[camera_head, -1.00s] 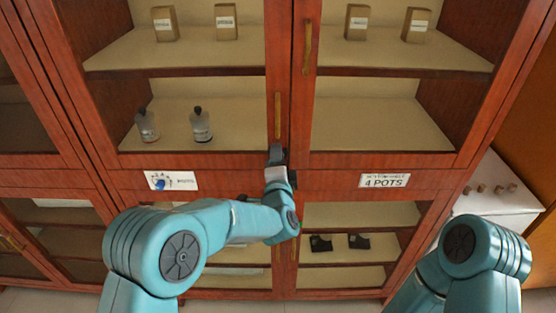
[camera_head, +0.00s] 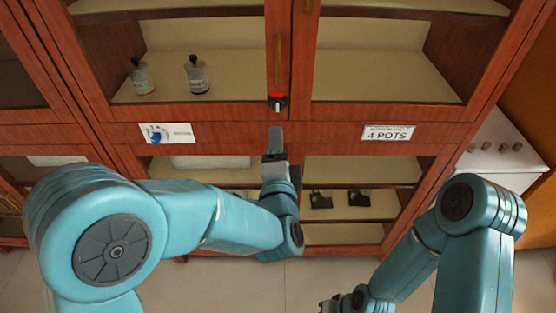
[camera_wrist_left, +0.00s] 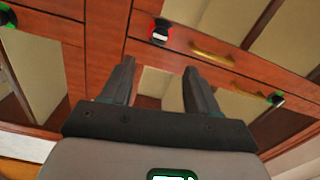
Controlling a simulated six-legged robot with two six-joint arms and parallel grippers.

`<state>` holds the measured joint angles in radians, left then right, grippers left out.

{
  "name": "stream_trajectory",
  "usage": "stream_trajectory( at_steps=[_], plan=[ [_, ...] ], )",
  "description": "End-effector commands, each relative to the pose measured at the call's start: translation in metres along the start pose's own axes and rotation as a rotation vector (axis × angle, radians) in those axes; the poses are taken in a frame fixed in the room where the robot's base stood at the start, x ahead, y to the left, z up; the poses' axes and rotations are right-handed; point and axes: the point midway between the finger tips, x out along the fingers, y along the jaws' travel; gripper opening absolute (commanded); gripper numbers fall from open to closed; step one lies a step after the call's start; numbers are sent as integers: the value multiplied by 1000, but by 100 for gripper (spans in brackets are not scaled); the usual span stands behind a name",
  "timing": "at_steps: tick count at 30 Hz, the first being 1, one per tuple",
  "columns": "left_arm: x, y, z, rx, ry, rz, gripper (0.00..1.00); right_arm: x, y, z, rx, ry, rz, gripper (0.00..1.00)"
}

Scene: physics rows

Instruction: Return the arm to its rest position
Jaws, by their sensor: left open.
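My left gripper (camera_head: 276,135) is in front of the cabinet's middle, just below a small red and black knob (camera_head: 277,102), with a gap between them in the head view. In the left wrist view the left gripper's (camera_wrist_left: 160,66) two dark fingers are apart with nothing between them. The same knob, with a red ring, shows in the left wrist view (camera_wrist_left: 160,32) beyond the fingers. My right gripper (camera_head: 328,306) is only partly in view at the bottom edge; its fingers cannot be made out.
The wooden cabinet (camera_head: 345,116) with glass doors fills the view ahead. Two bottles (camera_head: 197,74) stand on a shelf at left. A "4 POTS" label (camera_head: 388,133) is at right. Two dark items (camera_head: 359,198) sit on a lower shelf. A white unit (camera_head: 498,150) stands at right.

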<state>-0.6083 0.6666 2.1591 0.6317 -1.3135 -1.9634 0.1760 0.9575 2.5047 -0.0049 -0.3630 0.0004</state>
Motion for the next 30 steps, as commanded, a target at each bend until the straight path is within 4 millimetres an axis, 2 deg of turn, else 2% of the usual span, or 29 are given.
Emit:
stream_trajectory(
  at_steps=[3,6,20,23,26,29,30],
  plan=[
    [-16,0,-1,0,2,0,60,4,2,0,0,0,0,0],
    [-22,0,0,0,0,0,60,5,2,0,0,0,0,0],
    [-24,0,0,0,-1,0,60,4,2,0,0,0,0,0],
    [-21,1,6,0,-14,3,60,4,2,0,0,0,0,0],
    [-9,15,37,8,-80,29,60,5,2,0,0,0,0,0],
    [3,52,96,36,-194,100,60,5,2,0,0,0,0,0],
    [5,73,123,55,-234,144,60,5,2,0,0,0,0,0]
  ],
)
